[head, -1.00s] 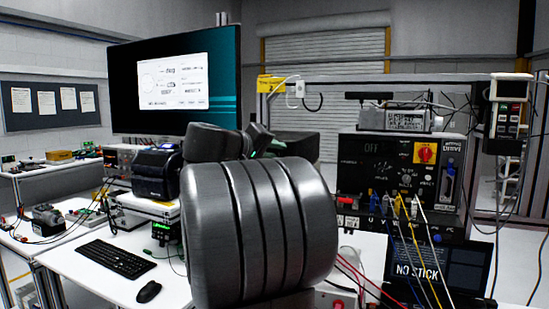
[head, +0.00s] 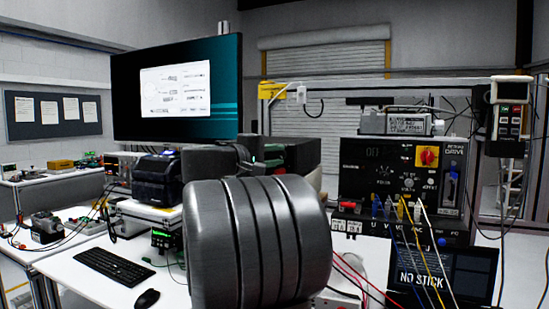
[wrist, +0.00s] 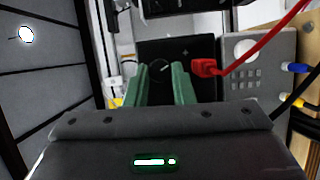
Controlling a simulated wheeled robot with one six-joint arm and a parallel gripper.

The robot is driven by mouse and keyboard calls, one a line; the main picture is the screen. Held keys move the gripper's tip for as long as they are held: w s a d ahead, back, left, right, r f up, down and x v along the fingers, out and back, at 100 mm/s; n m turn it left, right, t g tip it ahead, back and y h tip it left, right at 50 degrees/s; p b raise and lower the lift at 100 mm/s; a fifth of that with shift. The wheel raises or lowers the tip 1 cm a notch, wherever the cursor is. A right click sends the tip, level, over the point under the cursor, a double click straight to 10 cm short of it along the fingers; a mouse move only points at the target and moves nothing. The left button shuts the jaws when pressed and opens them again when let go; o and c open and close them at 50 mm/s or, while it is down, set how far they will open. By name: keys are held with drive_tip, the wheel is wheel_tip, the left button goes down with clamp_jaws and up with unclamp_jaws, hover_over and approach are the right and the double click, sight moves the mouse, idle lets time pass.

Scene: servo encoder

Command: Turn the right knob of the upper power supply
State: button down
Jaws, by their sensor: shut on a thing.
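In the wrist view, the black front panel of a power supply (wrist: 205,48) faces my gripper. A dark round knob with a light pointer line (wrist: 160,68) sits low on it. My gripper's (wrist: 160,74) two green fingers stand on either side of this knob and are shut on it; the contact itself is partly hidden. A red plug (wrist: 205,67) is in the panel just right of the fingers, with a red cable running up right. In the head view my grey arm covers the fingers and the knob.
A grey box with a white disc (wrist: 246,50) stands close on the right in the wrist view, with blue and yellow plugs. In the head view, a monitor (head: 177,88) stands behind my arm, a keyboard (head: 115,265) lies at left, and a servo drive (head: 385,165) with cables stands at right.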

idle(0.3)
drive_tip(key=c, duration=1.2)
unclamp_jaws()
drive_tip(key=shift+c, duration=0.2)
